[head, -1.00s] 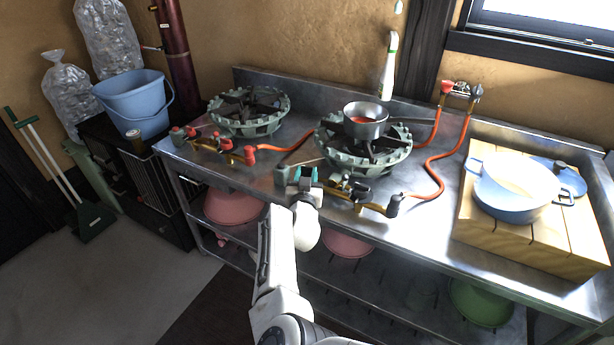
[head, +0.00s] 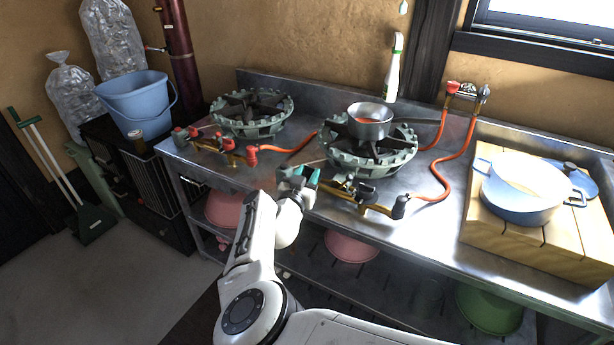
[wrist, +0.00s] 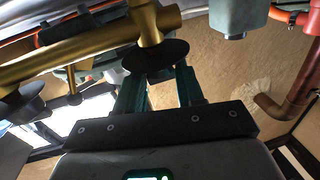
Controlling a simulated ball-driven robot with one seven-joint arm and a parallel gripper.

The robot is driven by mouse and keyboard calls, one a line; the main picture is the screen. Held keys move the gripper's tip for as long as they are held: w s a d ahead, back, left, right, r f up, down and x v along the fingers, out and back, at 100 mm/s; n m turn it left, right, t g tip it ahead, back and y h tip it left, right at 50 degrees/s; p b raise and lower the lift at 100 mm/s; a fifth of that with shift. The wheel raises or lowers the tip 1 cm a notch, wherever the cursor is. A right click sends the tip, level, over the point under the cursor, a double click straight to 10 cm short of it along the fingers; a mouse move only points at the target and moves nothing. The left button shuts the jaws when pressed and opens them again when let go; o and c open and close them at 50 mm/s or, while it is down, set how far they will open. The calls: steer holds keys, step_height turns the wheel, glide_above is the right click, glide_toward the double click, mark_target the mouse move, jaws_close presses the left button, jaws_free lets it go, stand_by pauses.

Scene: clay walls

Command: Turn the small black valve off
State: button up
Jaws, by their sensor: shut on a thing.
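The right burner's brass pipe (head: 372,207) runs along the counter's front edge. It carries a black knob (head: 400,206) at its right end. In the wrist view, a small black valve (wrist: 155,58) shows as a dark round disc under the brass pipe (wrist: 80,55). My gripper (head: 307,176) is at the left end of that pipe in the head view. Its green fingers (wrist: 158,85) are shut on the small black valve, with the disc at their tips. The exact contact is partly hidden. Another black knob (wrist: 22,108) hangs at the left of the wrist view.
The right burner (head: 368,150) holds a small metal pot (head: 370,121). The left burner (head: 252,113) has a pipe with red knobs (head: 251,153). An orange hose (head: 440,170) leads to a wall valve (head: 466,92). A blue pot (head: 520,192) stands on a wooden block at right.

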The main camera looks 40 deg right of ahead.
steer(key=shift+s+d, duration=0.1)
steer(key=o, duration=1)
steer(key=shift+c, duration=0.2)
steer(key=shift+s+a, duration=0.1)
steer(key=shift+a, duration=0.3)
steer(key=p+v, duration=0.1)
steer(key=v, duration=0.9)
steer(key=shift+s, duration=0.1)
